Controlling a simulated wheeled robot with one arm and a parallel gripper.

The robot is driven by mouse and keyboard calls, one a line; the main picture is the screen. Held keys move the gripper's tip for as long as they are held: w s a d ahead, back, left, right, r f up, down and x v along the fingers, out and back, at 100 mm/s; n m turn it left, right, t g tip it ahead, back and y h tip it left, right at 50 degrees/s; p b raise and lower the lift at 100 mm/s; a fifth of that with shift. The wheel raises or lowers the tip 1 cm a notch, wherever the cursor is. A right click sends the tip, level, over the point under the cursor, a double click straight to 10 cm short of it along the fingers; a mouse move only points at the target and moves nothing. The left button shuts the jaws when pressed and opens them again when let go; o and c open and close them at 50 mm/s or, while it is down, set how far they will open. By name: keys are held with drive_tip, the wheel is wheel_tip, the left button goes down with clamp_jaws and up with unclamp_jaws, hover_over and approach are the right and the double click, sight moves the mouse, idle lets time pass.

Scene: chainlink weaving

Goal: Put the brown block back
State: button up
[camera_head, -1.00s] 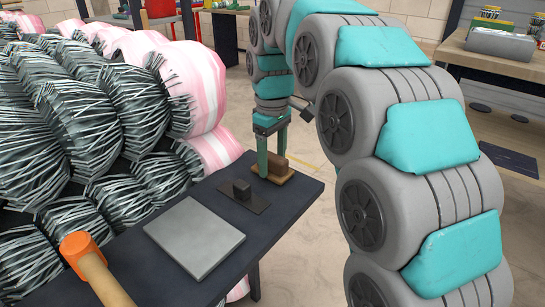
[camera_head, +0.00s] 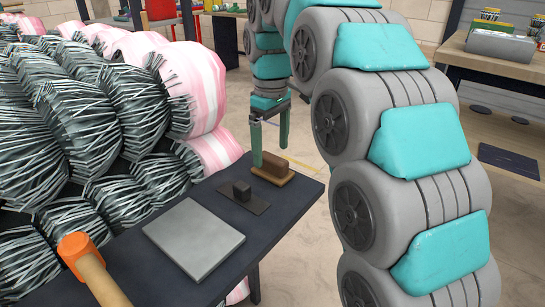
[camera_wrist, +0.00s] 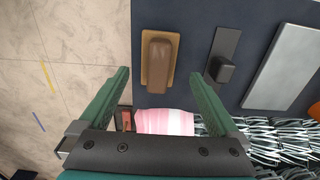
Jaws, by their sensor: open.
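The brown block (camera_head: 272,163) sits upright on a tan-brown base plate (camera_head: 287,181) at the far end of the dark table (camera_head: 285,217). In the wrist view the brown block (camera_wrist: 161,63) lies lengthwise on its base plate (camera_wrist: 146,70), ahead of and between the fingers. My gripper (camera_head: 270,153) is open and empty, just above and behind the block. Its two green fingers show apart in the wrist view (camera_wrist: 160,76), with nothing between their pads. No contact with the block is visible.
A dark block (camera_head: 241,190) stands on a dark plate (camera_head: 257,206) beside the base plate. A grey square plate (camera_head: 194,238) and an orange-headed mallet (camera_head: 78,245) are nearer. Striped woven bundles (camera_head: 95,130) crowd the table's left.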

sight(270, 158)
drive_tip(key=shift+s+a+r+p, duration=0.15)
drive_tip(key=shift+r+p, duration=0.4)
drive_tip(key=shift+r, duration=1.55)
drive_tip(key=s+d+f+m, duration=0.1)
drive_tip(key=s+d, duration=0.1)
drive_tip(key=s+d+f+m, duration=0.1)
drive_tip(key=s+d, duration=0.1)
drive_tip(key=s, duration=0.1)
drive_tip(key=s+d+f+m, duration=0.1)
drive_tip(key=s+d+f, duration=0.1)
drive_tip(key=d, duration=0.1)
drive_tip(key=shift+s+g, duration=0.3)
drive_tip(key=shift+s, duration=0.1)
drive_tip(key=s+d+f+m, duration=0.2)
drive_tip(key=s+f, duration=0.3)
drive_tip(key=s, duration=0.3)
drive_tip(key=s+d+f+m, duration=0.3)
drive_tip(key=s+f, duration=0.2)
drive_tip(key=s, duration=0.3)
drive_tip(key=s+d+f+m+g, duration=0.1)
drive_tip(key=s+d+f+m, duration=0.1)
drive_tip(key=s+f, duration=0.4)
drive_tip(key=s+d, duration=0.1)
drive_tip(key=s, duration=0.2)
drive_tip(key=shift+d, duration=0.35)
